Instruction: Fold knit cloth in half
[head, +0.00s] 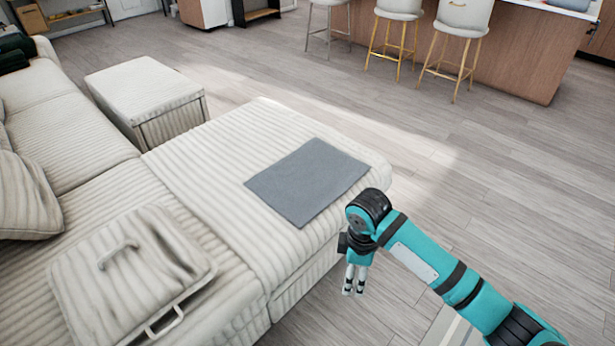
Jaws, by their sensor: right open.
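A grey knit cloth (307,181) lies flat and spread out on the cream ribbed sofa's chaise (215,165), close to its right edge. It looks like a single unfolded rectangle. My right gripper (353,280) hangs with its fingers pointing down, beside the chaise's right side and below the cloth in the picture. It is open with nothing between the fingers and does not touch the cloth. My left gripper is not in the picture.
A cream ottoman (145,88) stands behind the chaise. A ribbed tray-like item with a handle (130,265) lies on the sofa at front left. Several stools (398,10) line the island (525,50). The wooden floor (480,170) to the right is clear.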

